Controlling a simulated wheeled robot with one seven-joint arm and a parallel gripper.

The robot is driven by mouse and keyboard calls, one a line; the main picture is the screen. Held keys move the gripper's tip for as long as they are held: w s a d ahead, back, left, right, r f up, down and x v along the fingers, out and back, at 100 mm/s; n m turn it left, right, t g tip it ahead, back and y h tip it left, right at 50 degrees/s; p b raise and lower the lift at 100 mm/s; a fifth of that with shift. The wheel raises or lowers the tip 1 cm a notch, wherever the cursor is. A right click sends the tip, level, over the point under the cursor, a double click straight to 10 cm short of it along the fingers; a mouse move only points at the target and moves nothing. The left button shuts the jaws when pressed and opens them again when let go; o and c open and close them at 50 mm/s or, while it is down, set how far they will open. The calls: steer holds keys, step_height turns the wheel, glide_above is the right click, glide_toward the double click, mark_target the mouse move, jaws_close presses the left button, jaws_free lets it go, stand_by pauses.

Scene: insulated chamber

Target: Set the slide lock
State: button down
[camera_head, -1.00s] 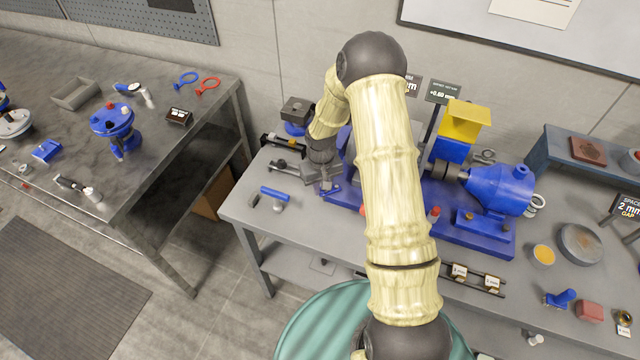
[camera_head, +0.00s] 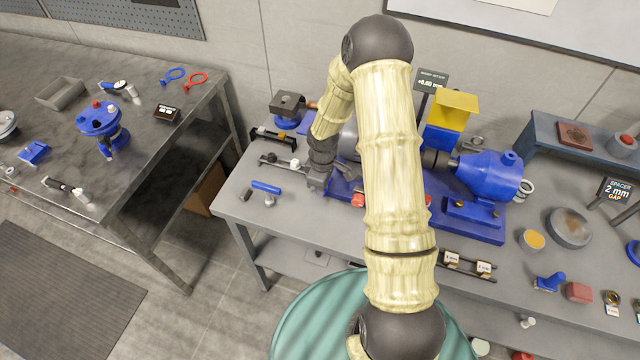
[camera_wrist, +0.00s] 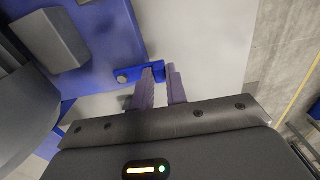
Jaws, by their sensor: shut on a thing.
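In the wrist view, a small blue piece (camera_wrist: 139,75) with a round bolt head sits at the edge of a larger blue base plate (camera_wrist: 100,45). It looks like the slide lock. My gripper (camera_wrist: 163,70) is shut on the end of this piece, with the two fingers close together on either side of it. In the head view, my gripper (camera_head: 318,184) points down at the left end of the blue machine base (camera_head: 425,208). The arm hides much of the machine, and the lock piece cannot be made out there.
A blue-handled tool (camera_head: 266,187) lies on the grey bench left of my gripper. A grey-and-black tool (camera_head: 272,136) lies behind it. A yellow-topped block (camera_head: 452,108) and a blue pump-like body (camera_head: 490,178) stand right of my arm.

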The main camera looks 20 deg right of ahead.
stand_by(0.3)
steer(key=c, duration=1.4)
jaws_free()
steer(key=shift+r, duration=0.15)
step_height(320, 180, up, 17)
steer(key=b, duration=0.1)
